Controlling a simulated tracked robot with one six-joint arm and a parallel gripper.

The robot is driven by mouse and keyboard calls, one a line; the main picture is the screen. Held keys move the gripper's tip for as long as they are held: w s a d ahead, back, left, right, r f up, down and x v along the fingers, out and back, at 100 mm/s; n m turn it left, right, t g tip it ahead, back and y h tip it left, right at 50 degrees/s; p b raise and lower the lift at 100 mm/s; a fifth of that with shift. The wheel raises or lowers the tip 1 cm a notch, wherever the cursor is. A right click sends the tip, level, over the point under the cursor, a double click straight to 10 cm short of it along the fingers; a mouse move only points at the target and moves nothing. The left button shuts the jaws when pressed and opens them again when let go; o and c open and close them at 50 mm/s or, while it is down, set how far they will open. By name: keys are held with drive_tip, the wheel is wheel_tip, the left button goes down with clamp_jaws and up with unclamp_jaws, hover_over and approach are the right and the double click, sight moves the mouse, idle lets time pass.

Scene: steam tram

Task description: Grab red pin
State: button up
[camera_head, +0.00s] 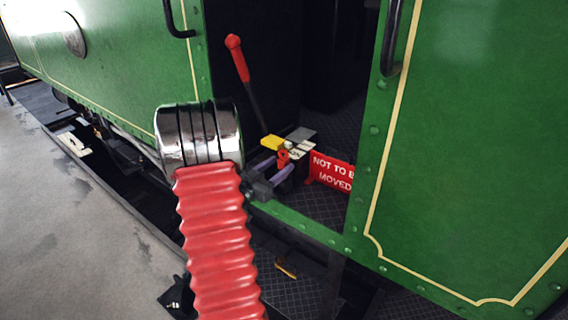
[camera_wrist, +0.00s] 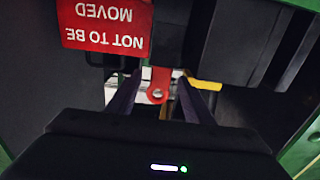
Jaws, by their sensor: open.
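The red pin (camera_wrist: 157,94), with a ring-shaped end, shows between the two dark fingers of my gripper (camera_wrist: 160,88) in the wrist view. The fingers are open, one on each side of it, and I see a gap on both sides. In the head view the red pin (camera_head: 283,156) is small and partly hidden behind my gripper (camera_head: 285,168). It sits among yellow and pale metal parts in the tram's doorway. I cannot tell how far the fingertips reach past it.
A red sign (camera_head: 331,171) reading "NOT TO BE MOVED" stands just right of the pin in the head view. A red-handled lever (camera_head: 238,58) rises behind. Green tram panels (camera_head: 470,140) flank the doorway. A yellow part (camera_wrist: 204,85) lies close to one finger.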

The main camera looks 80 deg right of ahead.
clamp_jaws()
idle(0.6)
